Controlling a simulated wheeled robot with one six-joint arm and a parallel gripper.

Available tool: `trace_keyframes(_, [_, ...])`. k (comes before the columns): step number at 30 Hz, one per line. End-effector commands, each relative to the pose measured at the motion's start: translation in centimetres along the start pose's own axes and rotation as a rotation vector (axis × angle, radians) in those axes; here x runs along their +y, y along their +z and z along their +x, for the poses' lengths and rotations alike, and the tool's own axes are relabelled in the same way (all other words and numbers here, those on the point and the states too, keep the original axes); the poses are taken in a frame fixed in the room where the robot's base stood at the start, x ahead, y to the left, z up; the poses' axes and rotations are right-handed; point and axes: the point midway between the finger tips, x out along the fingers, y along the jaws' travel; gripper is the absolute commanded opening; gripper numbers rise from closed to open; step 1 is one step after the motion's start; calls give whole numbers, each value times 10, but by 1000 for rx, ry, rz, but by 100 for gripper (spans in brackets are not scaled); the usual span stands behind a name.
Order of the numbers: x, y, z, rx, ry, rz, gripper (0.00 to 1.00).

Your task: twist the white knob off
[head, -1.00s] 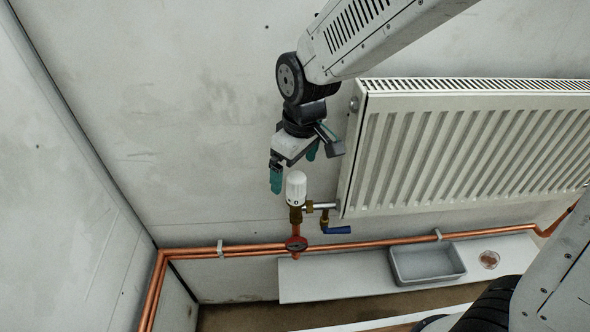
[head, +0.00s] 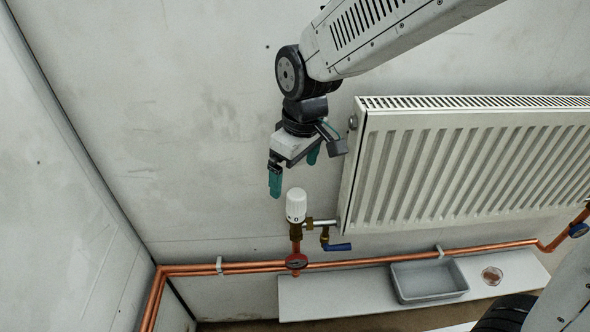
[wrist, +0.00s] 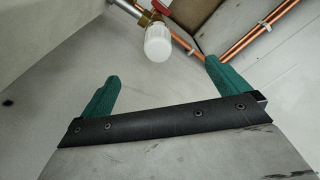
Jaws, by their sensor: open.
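The white knob (head: 296,205) sits upright on a brass valve at the left end of the radiator. In the wrist view the white knob (wrist: 158,43) shows beyond the fingertips, between the two fingers in the picture and apart from both. My gripper (head: 293,176) is open and empty, just above the knob, with its green fingers pointing down. In the wrist view my gripper (wrist: 160,84) shows both fingers spread wide.
The white radiator (head: 460,165) is close on the right. Copper pipes (head: 380,256) run along the wall. A grey tray (head: 428,281) stands on a white shelf (head: 335,298).

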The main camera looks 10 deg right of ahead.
Motion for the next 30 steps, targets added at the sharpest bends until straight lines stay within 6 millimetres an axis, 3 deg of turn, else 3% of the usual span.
trace_keyframes(2, [0, 0, 0, 0, 0, 0, 100])
trace_keyframes(6, [0, 1, 6, -25, -5, 14, 67])
trace_keyframes(7, [1, 2, 9, -41, -9, 25, 65])
trace_keyframes(12, [2, 8, 26, -125, -19, 83, 65])
trace_keyframes(30, [0, 16, 97, -120, -18, 83, 65])
